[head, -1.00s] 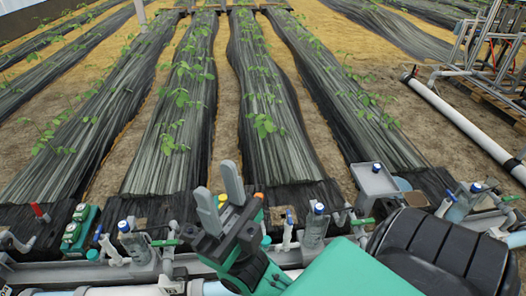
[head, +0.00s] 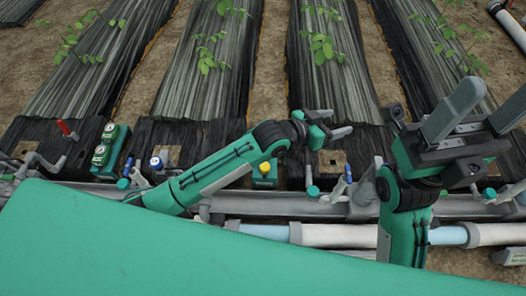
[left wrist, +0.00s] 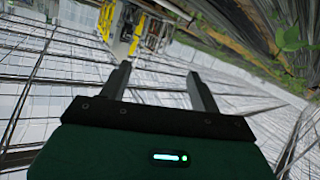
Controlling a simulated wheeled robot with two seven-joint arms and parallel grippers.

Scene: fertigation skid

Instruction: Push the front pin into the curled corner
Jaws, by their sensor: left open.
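My left gripper (head: 332,123) is open and empty above the front end of the black film of a middle bed (head: 338,80). Its parted fingers also show in the left wrist view (left wrist: 160,82), with nothing between them. My right gripper (head: 490,100) is at the right, with its fingers apart and nothing seen between them. I cannot make out a pin or a curled film corner for certain. My arms hide part of the beds' front ends.
Grey pipework (head: 260,203) runs across the front, with small valves and a green box (head: 110,145) at the left. A red lever (head: 66,129) stands there too. Film strips with seedlings run away from me, with bare soil (head: 275,60) between them.

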